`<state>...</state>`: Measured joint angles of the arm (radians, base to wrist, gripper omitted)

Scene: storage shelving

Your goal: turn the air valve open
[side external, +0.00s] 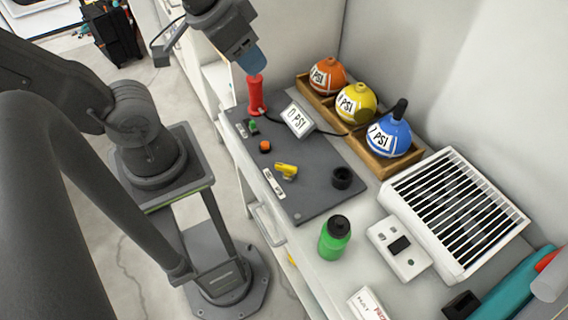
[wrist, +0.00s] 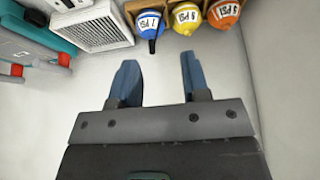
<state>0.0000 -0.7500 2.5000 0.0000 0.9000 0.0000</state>
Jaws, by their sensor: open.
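A small yellow handle (side external: 286,171), which looks like the air valve, sits on the dark grey panel (side external: 310,195) on the bench. It lies near the panel's left edge and is not visible in the wrist view. My gripper (side external: 252,63) is open at the far end of the panel, just above a red upright cylinder (side external: 256,95), well away from the yellow handle. In the side view I cannot tell whether it touches the cylinder. The wrist view shows my gripper's blue fingers (wrist: 158,60) apart, with nothing between them.
A gauge (side external: 298,119) reads 0 PSI. A green button (side external: 253,125), an orange button (side external: 265,147) and a black ring (side external: 342,178) are on the panel. Orange, yellow and blue balls (side external: 389,138) sit in wooden boxes behind. A green bottle (side external: 335,238) stands in front.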

